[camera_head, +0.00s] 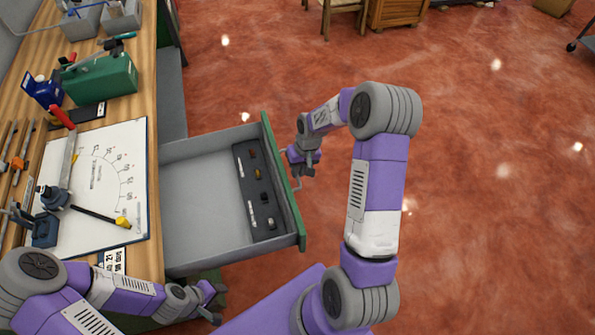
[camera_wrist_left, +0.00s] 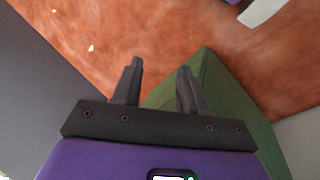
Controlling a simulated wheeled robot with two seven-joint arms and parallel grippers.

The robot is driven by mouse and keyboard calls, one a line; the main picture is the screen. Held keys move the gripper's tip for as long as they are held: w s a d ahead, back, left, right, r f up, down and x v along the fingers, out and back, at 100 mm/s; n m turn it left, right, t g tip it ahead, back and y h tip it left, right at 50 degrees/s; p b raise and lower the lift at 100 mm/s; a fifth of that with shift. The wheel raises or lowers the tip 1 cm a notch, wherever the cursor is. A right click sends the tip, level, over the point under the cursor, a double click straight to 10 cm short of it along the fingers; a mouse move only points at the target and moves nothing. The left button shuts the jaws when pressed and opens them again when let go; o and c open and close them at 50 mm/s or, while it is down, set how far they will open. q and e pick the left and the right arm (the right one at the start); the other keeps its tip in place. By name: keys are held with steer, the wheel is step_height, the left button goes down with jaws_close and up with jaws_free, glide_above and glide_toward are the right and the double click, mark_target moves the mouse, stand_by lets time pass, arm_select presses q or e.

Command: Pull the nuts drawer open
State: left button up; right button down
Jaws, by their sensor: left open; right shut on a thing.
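The drawer (camera_head: 195,205) stands pulled out from the workbench in the head view, with a grey inside and a green front (camera_head: 282,180). A dark strip (camera_head: 247,180) with several small parts lies in it near the front. My right gripper (camera_head: 300,172) is at the outer side of the green front, shut on the handle (camera_head: 298,184); its fingertips are small in the picture. My left gripper (camera_head: 213,303) is low, near the drawer's near side, open and empty. In the left wrist view its two fingers (camera_wrist_left: 160,85) stand apart with a green surface (camera_wrist_left: 205,85) beyond them.
The red floor (camera_head: 490,200) right of my right arm is clear.

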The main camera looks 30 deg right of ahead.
steer(key=shift+s+d, duration=0.1)
steer(key=shift+d, duration=0.1)
steer(key=c, duration=1.2)
jaws_free()
steer(key=shift+o, duration=0.2)
steer(key=shift+r, duration=0.1)
step_height(320, 180, up, 7)
steer(key=d+p, duration=0.1)
steer(key=shift+s+d+r, duration=0.15)
steer(key=shift+s+d, duration=0.05)
